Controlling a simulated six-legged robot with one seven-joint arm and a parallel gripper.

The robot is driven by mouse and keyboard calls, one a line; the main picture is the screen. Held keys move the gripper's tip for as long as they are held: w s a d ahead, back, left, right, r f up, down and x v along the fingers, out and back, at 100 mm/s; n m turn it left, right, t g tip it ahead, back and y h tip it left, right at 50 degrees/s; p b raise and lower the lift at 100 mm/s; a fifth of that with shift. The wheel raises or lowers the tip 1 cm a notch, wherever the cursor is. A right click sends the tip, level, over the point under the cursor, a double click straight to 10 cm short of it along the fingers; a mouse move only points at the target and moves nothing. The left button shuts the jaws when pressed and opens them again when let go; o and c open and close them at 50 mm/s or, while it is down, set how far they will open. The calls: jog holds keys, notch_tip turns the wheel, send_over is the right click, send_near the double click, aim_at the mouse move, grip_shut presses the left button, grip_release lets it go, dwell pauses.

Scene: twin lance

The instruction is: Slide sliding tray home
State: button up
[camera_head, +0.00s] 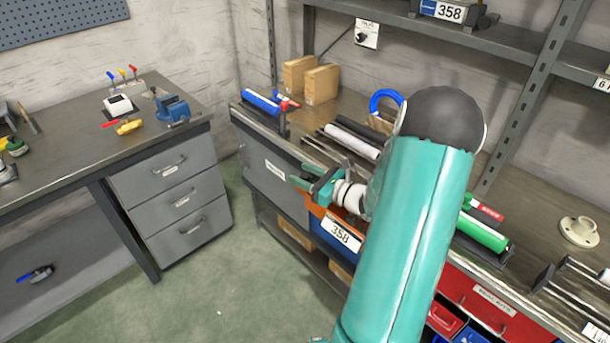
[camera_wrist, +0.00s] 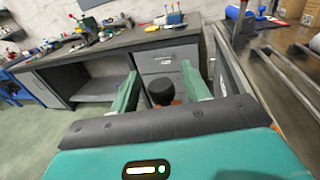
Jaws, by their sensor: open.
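My gripper (camera_head: 308,184) is at the front edge of the shelf bench, left of my teal arm. In the wrist view its two teal fingers (camera_wrist: 160,90) stand apart. A black round knob (camera_wrist: 162,92) on an orange base shows between them; I cannot tell whether the fingers touch it. Metal rails (camera_head: 328,150) with a black bar and a white roll (camera_head: 352,143) lie on the bench behind the gripper. Rails also show in the wrist view (camera_wrist: 285,72). Which part is the sliding tray I cannot tell; my arm hides part of this area.
A blue roll (camera_head: 262,101) and cardboard boxes (camera_head: 320,84) stand behind. A green roll (camera_head: 483,232) lies right of my arm. A grey workbench (camera_head: 70,162) is left; the floor (camera_head: 235,270) between is clear.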

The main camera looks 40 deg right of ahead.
grip_shut()
jog(key=shift+w, duration=0.1)
